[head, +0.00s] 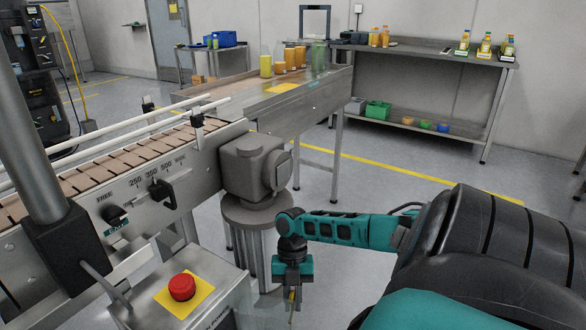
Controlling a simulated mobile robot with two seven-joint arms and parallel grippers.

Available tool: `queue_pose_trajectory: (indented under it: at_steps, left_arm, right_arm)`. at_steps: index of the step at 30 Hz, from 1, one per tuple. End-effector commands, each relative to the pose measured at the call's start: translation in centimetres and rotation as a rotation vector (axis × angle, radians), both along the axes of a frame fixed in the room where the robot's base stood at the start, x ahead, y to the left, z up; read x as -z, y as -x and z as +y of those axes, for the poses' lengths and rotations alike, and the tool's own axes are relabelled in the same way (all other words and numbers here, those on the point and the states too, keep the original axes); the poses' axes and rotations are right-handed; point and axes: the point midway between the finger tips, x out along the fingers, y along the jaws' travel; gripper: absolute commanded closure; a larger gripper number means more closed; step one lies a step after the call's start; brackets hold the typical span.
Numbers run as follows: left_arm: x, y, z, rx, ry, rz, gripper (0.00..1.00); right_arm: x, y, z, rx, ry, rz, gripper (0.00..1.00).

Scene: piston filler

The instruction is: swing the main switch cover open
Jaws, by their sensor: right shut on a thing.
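My right gripper (292,290) is in the lower middle of the head view, pointing down, just right of a steel control box (228,299). It is shut on a thin yellowish edge or tab, which appears to belong to the main switch cover. The cover itself is very faint, like clear plastic, at the bottom edge of the picture between the box and my gripper. How far it stands open I cannot tell. The switch under it is not visible. My left gripper is not in view.
A red emergency button (182,287) on a yellow plate stands on the box, left of my gripper. A conveyor (130,160) with selector knobs and a grey motor housing (254,166) stand behind. A shelf table (425,53) is at the back right. Floor right of the motor is clear.

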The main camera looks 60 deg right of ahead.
Motion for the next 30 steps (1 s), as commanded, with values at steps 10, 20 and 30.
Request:
queue_pose_trajectory:
  at_steps: [10,20,30]
  left_arm:
    - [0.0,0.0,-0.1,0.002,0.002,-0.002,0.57]
    - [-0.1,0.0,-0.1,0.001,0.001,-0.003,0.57]
    - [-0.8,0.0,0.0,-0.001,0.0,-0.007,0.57]
  right_arm:
    - [0.1,0.0,0.1,-0.002,0.0,-0.001,1.0]
    - [0.0,0.0,0.0,-0.001,0.0,0.0,0.64]
    - [-2.0,-0.5,-0.6,-0.001,0.001,-0.002,0.64]
